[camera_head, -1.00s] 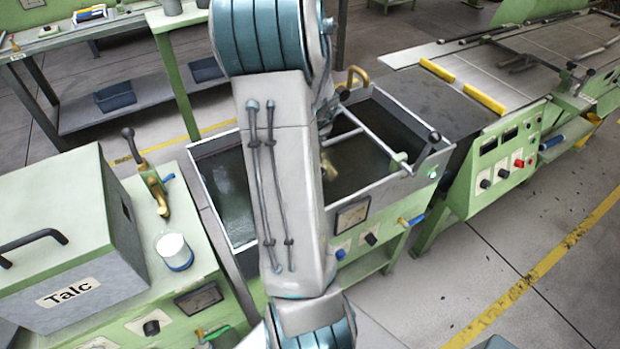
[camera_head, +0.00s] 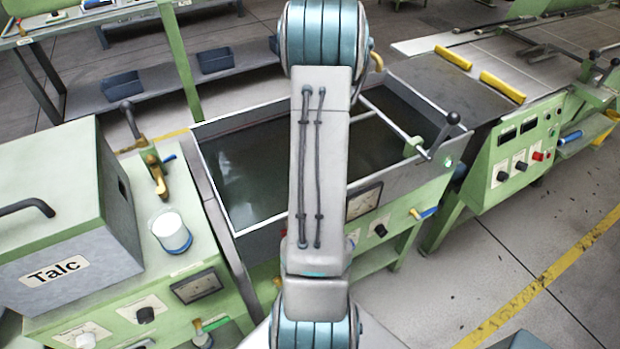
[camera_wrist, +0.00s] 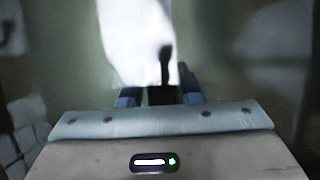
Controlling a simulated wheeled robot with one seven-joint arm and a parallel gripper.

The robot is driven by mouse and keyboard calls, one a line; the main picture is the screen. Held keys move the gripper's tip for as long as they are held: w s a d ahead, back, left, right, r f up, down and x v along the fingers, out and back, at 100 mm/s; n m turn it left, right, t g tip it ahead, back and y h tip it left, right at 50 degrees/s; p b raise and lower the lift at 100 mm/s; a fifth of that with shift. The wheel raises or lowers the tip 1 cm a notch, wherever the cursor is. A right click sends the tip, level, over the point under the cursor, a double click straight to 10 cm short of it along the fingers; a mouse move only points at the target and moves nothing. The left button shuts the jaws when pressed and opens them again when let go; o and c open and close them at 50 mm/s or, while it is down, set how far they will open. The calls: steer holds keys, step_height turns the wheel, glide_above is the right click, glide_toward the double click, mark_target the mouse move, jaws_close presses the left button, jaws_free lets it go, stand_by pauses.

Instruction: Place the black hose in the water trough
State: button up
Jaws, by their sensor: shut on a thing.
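The water trough (camera_head: 262,243) is a grey metal tank on a green frame in the middle of the head view, with dark water inside. My arm crosses in front of it and hides my gripper in that view. In the wrist view my gripper (camera_wrist: 159,96) points at a smooth greenish surface with a bright white reflection, which looks like the water. Its blue-grey fingers are shut on a dark thing (camera_wrist: 161,97), apparently the black hose, mostly hidden by the gripper body. A blurred dark shape lies just beyond the fingers; I cannot tell if it is hose or reflection.
A rod with a black knob (camera_head: 453,118) spans the trough's right part. A Talc box (camera_head: 60,230), a brass valve (camera_head: 155,175) and a white cup (camera_head: 171,232) stand on the left bench. A control panel (camera_head: 517,155) is at right.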

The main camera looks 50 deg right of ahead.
step_height(320, 180, down, 2)
steer(key=shift+f+b, duration=0.1)
steer(key=shift+b, duration=0.2)
steer(key=o, duration=1)
steer(key=shift+o, duration=0.2)
